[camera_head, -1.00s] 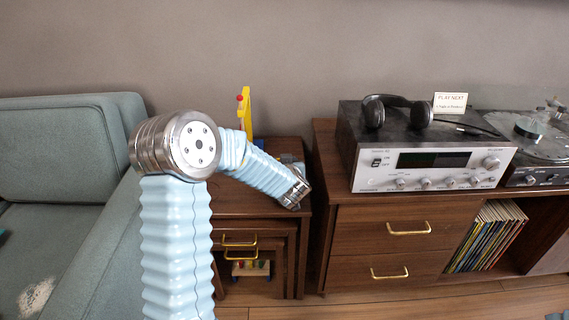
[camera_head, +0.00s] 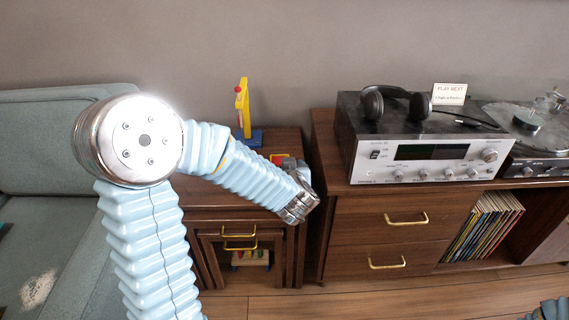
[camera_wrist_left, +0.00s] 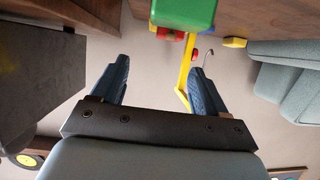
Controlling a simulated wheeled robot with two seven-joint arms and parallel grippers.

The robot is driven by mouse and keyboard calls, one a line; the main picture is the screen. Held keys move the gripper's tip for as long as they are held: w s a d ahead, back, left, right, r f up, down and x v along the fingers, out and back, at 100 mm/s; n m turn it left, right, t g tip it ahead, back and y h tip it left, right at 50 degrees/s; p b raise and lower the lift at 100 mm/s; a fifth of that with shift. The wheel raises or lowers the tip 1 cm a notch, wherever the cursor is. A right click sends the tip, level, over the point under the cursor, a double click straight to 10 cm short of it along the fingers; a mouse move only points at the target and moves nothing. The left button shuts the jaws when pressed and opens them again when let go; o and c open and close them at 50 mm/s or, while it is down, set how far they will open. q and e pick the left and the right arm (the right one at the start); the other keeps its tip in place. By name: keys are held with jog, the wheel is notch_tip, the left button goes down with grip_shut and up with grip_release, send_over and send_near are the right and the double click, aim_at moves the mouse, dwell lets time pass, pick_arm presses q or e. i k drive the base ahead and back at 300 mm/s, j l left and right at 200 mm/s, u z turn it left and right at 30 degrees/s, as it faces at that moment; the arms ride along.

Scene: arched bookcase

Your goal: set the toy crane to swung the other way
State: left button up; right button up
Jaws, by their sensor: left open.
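The toy crane (camera_head: 243,108) stands on top of the nest of tables, its yellow upright and blue part showing behind my left arm in the head view. A red part (camera_head: 279,158) shows lower right, and my arm hides much between. In the left wrist view the crane has a green block (camera_wrist_left: 185,13) at the top and a yellow boom (camera_wrist_left: 186,66). My left gripper (camera_wrist_left: 157,68) is open. The boom shows between the fingers, close to the right one; I cannot tell whether they touch. In the head view its fingers are hard to make out. My right gripper is out of view.
Brown nested tables (camera_head: 205,215) stand between a grey-green sofa (camera_head: 40,150) and a wooden cabinet (camera_head: 345,215). The cabinet carries a silver receiver (camera_head: 425,155) with headphones (camera_head: 395,103) on top, close right of my left wrist. The wall is behind.

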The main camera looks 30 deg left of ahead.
aim_at(245, 119)
jog(key=u, duration=1.3)
